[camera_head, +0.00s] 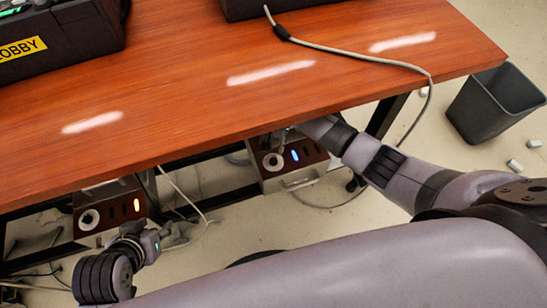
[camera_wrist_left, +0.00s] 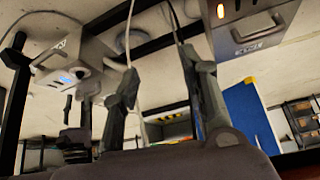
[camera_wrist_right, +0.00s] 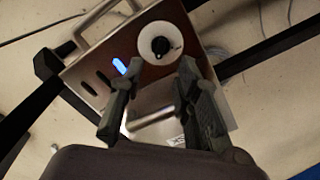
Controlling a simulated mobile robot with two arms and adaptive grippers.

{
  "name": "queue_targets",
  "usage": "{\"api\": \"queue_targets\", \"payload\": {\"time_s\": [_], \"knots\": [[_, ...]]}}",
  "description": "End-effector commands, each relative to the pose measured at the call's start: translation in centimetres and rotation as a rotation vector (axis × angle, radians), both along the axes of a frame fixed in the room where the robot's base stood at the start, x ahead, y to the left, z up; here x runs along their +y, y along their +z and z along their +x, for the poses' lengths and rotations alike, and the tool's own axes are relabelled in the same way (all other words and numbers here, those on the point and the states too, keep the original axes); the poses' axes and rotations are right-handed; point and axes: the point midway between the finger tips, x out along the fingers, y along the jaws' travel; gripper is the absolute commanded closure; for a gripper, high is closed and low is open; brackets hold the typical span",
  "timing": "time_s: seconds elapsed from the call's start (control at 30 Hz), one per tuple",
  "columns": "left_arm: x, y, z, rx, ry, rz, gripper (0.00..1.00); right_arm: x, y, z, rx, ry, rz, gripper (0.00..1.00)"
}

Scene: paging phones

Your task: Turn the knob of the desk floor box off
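Two grey-and-brown floor boxes sit under the desk; I cannot read which is the desk one. The right box (camera_head: 290,180) has a lit blue light and a round knob with a pale disc (camera_head: 273,161). My right gripper reaches it, mostly hidden by the desk edge. In the right wrist view the open fingers (camera_wrist_right: 157,72) point at the knob's dark centre (camera_wrist_right: 160,45), apparently not gripping it. The left box (camera_head: 108,213) has a lit orange light and a similar knob (camera_head: 89,219). My left gripper (camera_head: 152,243) is in front of it, open and empty in the left wrist view (camera_wrist_left: 160,72).
The wooden desk (camera_head: 200,80) overhangs both boxes. A phone labelled LOBBY (camera_head: 55,40) stands on it. Cables (camera_head: 180,195) and dark desk legs (camera_head: 385,115) surround the boxes. A grey bin (camera_head: 490,105) stands at the right.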

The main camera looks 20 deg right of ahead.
Motion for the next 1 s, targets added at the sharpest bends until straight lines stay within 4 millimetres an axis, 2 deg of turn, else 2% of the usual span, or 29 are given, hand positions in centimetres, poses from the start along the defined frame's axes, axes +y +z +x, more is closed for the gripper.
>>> {"api": "queue_targets", "payload": {"time_s": [0.17, 0.5, 0.8, 1.0], "knots": [[-1.0, 1.2, 3.0, -0.151, -0.012, -0.033, 0.60, 0.0, -1.7, 0.0, 0.001, 0.000, 0.000, 0.70], [-3.0, 5.7, 8.1, -0.486, -0.037, -0.108, 0.60, 0.0, -4.8, 0.0, 0.000, 0.001, 0.000, 0.70], [-4.2, 9.7, 10.3, -0.714, -0.050, -0.161, 0.60, 0.0, -6.6, 0.0, 0.000, 0.002, 0.000, 0.70], [-4.4, 10.8, 10.6, -0.769, -0.053, -0.175, 0.60, 0.0, -7.0, 0.0, -0.002, 0.002, 0.001, 0.70]]}}
